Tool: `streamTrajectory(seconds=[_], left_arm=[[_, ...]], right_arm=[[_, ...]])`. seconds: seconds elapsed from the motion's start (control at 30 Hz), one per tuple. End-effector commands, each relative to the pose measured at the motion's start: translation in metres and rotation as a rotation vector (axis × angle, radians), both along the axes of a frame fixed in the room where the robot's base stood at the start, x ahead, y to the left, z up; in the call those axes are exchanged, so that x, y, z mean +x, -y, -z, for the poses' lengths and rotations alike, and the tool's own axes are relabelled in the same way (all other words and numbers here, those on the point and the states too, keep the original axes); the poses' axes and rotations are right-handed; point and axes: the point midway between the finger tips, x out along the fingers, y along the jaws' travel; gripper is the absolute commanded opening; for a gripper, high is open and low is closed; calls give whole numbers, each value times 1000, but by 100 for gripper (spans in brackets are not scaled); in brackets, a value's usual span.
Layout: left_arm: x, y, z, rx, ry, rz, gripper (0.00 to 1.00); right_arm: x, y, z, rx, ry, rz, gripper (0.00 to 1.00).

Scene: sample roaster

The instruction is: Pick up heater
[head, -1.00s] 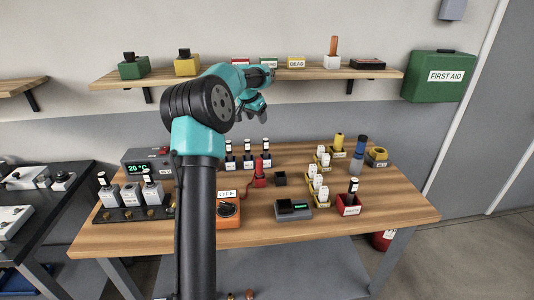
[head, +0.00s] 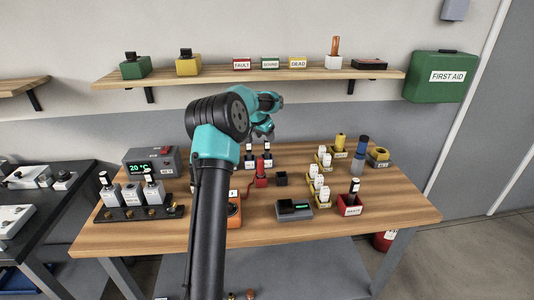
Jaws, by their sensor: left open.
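No thing is plainly marked as the heater. Upright black pieces with white bands stand in dark blue holders (head: 249,160) at the back middle of the table, partly hidden by my arm. Similar pieces stand in white blocks (head: 132,193) on a black strip at the left, and one stands in a red box (head: 349,206) at the right. My left gripper (head: 265,136) is open above the back of the table, near the dark blue holders. It appears empty and apart from them. My right gripper is not in view.
A grey unit (head: 151,163) reading 20 °C stands at the back left. An orange meter (head: 234,213) is partly behind my arm. A wooden shelf (head: 220,76) runs above.

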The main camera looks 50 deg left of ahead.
Motion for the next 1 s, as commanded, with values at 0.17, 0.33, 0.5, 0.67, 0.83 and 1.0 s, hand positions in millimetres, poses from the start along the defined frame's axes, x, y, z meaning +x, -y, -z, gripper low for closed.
streamTrajectory(seconds=[0.17, 0.33, 0.5, 0.67, 0.83, 1.0], left_arm=[[2, 1, 6, -1, -1, 0, 57], [9, 2, 26, -1, -3, 0, 57], [17, 1, 45, 1, 0, 0, 57], [19, 0, 48, 2, 2, -1, 57], [18, 0, 48, 2, 2, -1, 57], [18, 0, 48, 2, 2, -1, 57]], right_arm=[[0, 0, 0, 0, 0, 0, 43], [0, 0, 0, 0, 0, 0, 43], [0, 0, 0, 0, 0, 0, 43], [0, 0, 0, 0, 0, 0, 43], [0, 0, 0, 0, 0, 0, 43], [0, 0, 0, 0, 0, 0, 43]])
